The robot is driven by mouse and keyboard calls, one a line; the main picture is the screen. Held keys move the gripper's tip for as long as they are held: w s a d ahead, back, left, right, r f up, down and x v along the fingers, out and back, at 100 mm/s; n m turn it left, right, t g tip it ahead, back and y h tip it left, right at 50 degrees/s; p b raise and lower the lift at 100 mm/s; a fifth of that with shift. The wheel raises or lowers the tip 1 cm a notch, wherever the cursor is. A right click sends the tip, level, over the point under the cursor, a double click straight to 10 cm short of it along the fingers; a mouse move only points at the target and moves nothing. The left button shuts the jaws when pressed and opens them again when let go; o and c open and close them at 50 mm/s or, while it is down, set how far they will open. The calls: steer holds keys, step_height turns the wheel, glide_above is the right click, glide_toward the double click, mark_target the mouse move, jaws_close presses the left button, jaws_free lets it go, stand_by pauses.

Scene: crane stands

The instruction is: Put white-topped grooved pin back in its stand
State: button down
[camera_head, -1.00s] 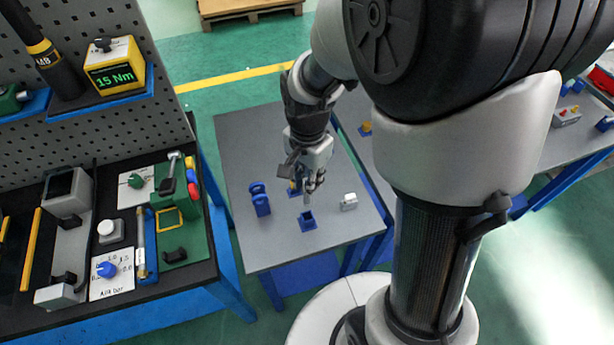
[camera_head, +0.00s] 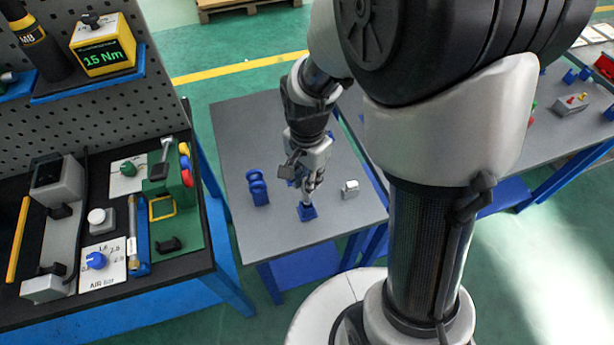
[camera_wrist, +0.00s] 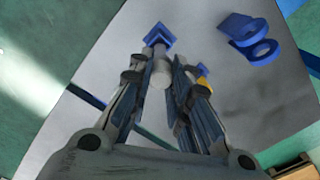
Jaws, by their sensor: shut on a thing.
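The blue square stand (camera_head: 307,213) is on the grey table, below my gripper (camera_head: 311,185). In the wrist view the stand (camera_wrist: 157,33) lies just past the fingertips. My gripper is shut on the pin (camera_wrist: 159,72), a pale grey-white cylinder between the fingers. In the head view the pin (camera_head: 306,201) points down, roughly upright, with its lower end at the stand's opening. I cannot tell whether the tip is inside the opening or just above it. The grooves and much of the pin are hidden by the fingers.
A blue part with two rings (camera_head: 258,188) stands to the left of the stand, and a small white block (camera_head: 350,188) to the right. A yellow and blue piece (camera_wrist: 204,83) shows beside the right finger in the wrist view. The table's near part is clear.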

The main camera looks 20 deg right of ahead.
steer(key=shift+f, duration=0.1)
stand_by(0.3)
steer(key=shift+f+b, duration=1.9)
steer(key=shift+f, duration=0.55)
steer(key=c, duration=1.4)
jaws_free()
steer(key=shift+r, duration=0.1)
step_height(320, 180, up, 5)
steer(key=p, duration=0.4)
steer(key=shift+p, duration=0.3)
